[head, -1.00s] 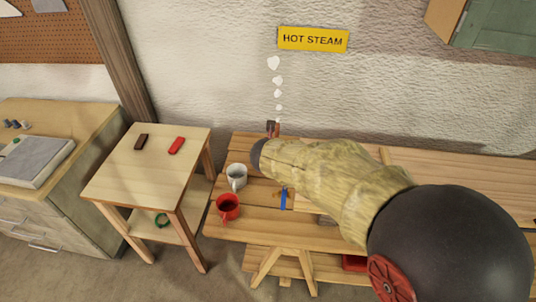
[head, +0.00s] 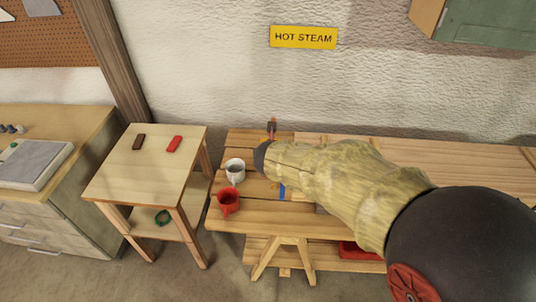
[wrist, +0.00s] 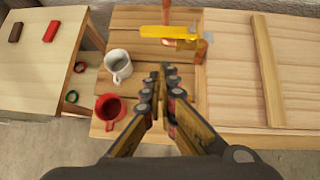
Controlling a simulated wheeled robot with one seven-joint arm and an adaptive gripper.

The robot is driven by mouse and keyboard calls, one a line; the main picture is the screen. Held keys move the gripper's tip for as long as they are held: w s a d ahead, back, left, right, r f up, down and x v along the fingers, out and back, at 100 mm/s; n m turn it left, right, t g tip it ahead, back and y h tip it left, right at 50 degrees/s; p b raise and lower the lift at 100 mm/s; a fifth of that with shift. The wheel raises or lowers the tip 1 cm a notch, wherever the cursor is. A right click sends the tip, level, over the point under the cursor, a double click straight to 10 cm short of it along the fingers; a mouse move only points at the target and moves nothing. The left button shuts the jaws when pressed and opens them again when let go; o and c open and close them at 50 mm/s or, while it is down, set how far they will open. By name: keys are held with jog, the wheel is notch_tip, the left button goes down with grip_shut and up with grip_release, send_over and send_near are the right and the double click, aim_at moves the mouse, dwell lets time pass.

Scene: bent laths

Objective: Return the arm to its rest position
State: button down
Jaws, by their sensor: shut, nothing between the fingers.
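My gripper (wrist: 161,82) is shut and empty in the wrist view, its fingers above the plank bench (wrist: 130,20). The fingers lie to the right of a white mug (wrist: 118,66) and a red mug (wrist: 109,108), apart from both as far as I can tell. In the head view my arm reaches in from the lower right and hides the fingers. Beyond the fingertips, a yellow lever (wrist: 168,33) sits on a copper pipe (wrist: 198,52). The pipe top also shows in the head view (head: 272,128).
A long wooden box (wrist: 230,60) with a batten lies right of the pipe. A small side table (head: 150,165) at left bears a brown block (head: 138,142) and a red block (head: 174,144). A yellow "HOT STEAM" sign (head: 304,37) is on the wall. Floor shows at front left.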

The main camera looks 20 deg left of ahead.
jog(key=a+p+v, duration=0.1)
jog(key=v, duration=0.5)
jog(key=shift+s+d+r+p, duration=0.25)
jog(key=shift+s+p, duration=0.1)
jog(key=shift+s, duration=0.1)
